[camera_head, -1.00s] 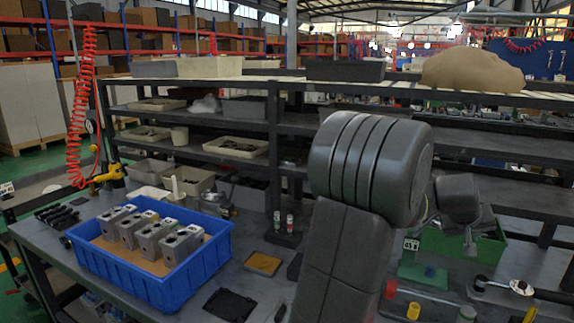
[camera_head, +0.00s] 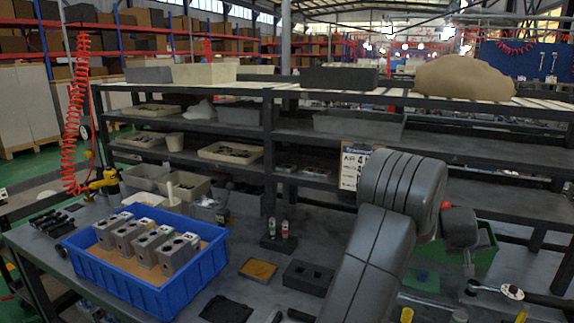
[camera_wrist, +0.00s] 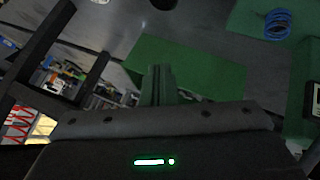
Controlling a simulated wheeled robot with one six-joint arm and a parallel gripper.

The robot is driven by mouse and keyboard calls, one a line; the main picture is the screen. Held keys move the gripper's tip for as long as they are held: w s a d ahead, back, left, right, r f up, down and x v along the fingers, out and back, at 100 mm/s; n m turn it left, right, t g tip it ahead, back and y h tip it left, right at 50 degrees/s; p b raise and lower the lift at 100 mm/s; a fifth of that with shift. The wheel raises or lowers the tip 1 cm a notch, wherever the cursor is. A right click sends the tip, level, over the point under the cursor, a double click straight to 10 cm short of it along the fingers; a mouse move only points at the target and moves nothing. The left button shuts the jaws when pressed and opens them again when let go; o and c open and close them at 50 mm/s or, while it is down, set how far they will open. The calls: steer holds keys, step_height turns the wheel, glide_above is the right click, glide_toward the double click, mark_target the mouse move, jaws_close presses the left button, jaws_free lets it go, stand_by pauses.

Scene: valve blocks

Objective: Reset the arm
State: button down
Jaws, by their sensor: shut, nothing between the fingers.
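My arm (camera_head: 385,230) rises from the lower right of the head view, with its rounded grey joint up in front of the shelf.
A blue crate (camera_head: 150,290) with several grey valve blocks (camera_head: 150,246) stands at the left on the bench. A black two-hole block (camera_head: 307,277) and an orange-topped pad (camera_head: 258,269) lie between crate and arm. Shelves stand behind.

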steer(key=w+a+r+h, duration=0.1)
steer(key=a+r, duration=0.1)
steer(key=r, duration=0.1)
steer(key=w+a+r+n+g, duration=0.1)
steer(key=w+a+r, duration=0.1)
steer(key=r, duration=0.2)
steer(key=w+a+r+h, duration=0.1)
steer(key=a+r, duration=0.2)
steer(key=r, duration=0.1)
steer(key=shift+w+r+n+h, duration=0.15)
steer(key=shift+r+n+h, duration=0.1)
steer(key=shift+n+h, duration=0.05)
steer(key=w+a+r+h+b, duration=0.2)
steer(key=w+a+r+b, duration=0.1)
steer(key=a+r, duration=0.4)
steer(key=shift+w+a+n+g, duration=0.4)
steer(key=shift+w+a, duration=0.1)
steer(key=shift+a, duration=0.5)
